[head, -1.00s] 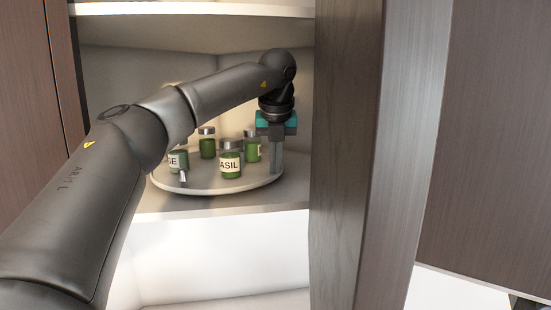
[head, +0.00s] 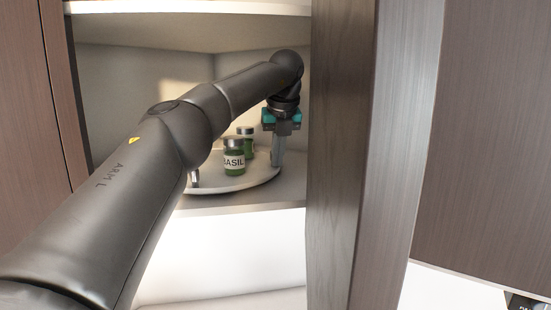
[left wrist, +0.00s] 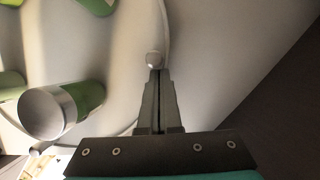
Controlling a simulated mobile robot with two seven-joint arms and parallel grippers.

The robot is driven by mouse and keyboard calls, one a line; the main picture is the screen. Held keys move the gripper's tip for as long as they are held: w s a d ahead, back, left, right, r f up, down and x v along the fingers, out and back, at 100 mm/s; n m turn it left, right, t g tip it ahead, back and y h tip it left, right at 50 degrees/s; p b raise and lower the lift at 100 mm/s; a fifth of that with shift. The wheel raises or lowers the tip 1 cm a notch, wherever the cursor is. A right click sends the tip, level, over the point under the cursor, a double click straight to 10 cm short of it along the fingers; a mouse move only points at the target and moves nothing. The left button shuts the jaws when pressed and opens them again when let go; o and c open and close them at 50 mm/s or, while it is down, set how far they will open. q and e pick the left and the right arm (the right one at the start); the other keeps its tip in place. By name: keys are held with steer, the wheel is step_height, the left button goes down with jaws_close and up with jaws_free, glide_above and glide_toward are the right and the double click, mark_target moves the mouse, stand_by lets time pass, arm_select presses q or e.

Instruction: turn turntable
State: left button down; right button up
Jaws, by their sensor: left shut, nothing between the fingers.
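The round pale turntable (head: 232,186) sits on a cabinet shelf and carries green spice jars with metal lids. The basil jar (head: 234,160) stands near its front, with another green jar (head: 247,136) behind it. My left gripper (head: 277,163) is shut and empty, pointing down at the right side of the turntable. My left arm hides the turntable's left part.
A dark wood cabinet panel (head: 340,150) stands close to the right of my left gripper. An upper shelf (head: 190,8) lies above. In the left wrist view a jar lid (left wrist: 42,112) is left of the fingers.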

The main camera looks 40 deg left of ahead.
mark_target(272, 172)
arm_select(q)
steer(key=shift+w+a, duration=0.1)
steer(key=shift+w, duration=0.15)
steer(key=shift+s, duration=0.1)
stand_by(0.4)
steer(key=shift+s+d, duration=0.25)
steer(key=shift+s, duration=0.3)
steer(key=shift+s+d, duration=0.2)
steer(key=shift+s, duration=0.3)
steer(key=shift+s+d+m, duration=0.25)
steer(key=shift+s+m, duration=0.45)
steer(key=shift+s, duration=0.15)
steer(key=s+d+b, duration=0.2)
steer(key=b, duration=0.1)
steer(key=shift+s+d+f, duration=0.3)
steer(key=shift+s, duration=0.05)
steer(key=v, duration=1)
steer(key=shift+s+r, duration=0.3)
steer(key=shift+s, duration=0.05)
